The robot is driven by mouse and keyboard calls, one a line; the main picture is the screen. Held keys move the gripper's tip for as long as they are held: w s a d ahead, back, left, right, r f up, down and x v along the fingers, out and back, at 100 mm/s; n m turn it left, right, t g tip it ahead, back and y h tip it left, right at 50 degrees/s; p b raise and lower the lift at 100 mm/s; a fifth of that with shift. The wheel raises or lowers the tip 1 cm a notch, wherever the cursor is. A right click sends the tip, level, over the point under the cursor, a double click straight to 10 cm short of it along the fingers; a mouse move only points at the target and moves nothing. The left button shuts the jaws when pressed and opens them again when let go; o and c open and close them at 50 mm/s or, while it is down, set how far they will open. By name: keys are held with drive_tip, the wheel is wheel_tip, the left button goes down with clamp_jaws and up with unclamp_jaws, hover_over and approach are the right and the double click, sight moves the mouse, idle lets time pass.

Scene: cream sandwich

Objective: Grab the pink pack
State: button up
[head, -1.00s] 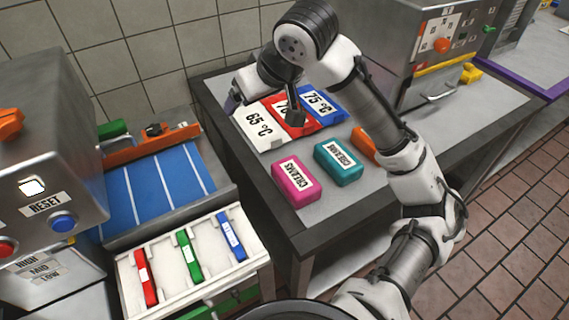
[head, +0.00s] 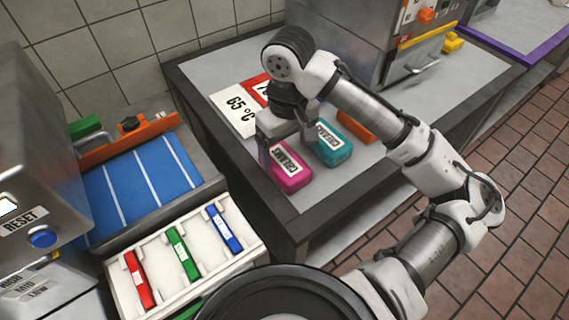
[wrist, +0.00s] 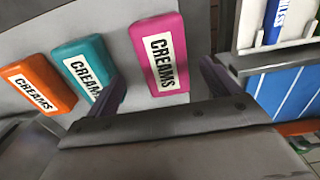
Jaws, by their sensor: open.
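The pink pack (head: 290,170), labelled CREAMS, lies flat on the grey table near its front left corner. It also shows in the wrist view (wrist: 160,54), between the two fingers but beyond their tips. My gripper (head: 288,142) is open and empty, above the far end of the pink pack, pointing down. In the wrist view my gripper (wrist: 163,82) has one finger over the edge of the teal pack and the other on bare table side. The gripper hides part of the pink pack's far end in the head view.
The teal pack (head: 331,149) lies close to the right of the pink one, and an orange pack (head: 356,125) lies beyond it, partly behind my arm. The white 65 °C card (head: 233,104) and a red card (head: 255,88) lie behind. A white tray (head: 190,297) stands lower left.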

sight(285, 160)
drive_tip(key=shift+a+f, duration=0.15)
drive_tip(key=shift+f, duration=1.15)
drive_tip(key=shift+a+f, duration=0.15)
drive_tip(key=shift+f, duration=1.15)
drive_tip(key=c, duration=1.1)
drive_tip(key=shift+r, duration=0.1)
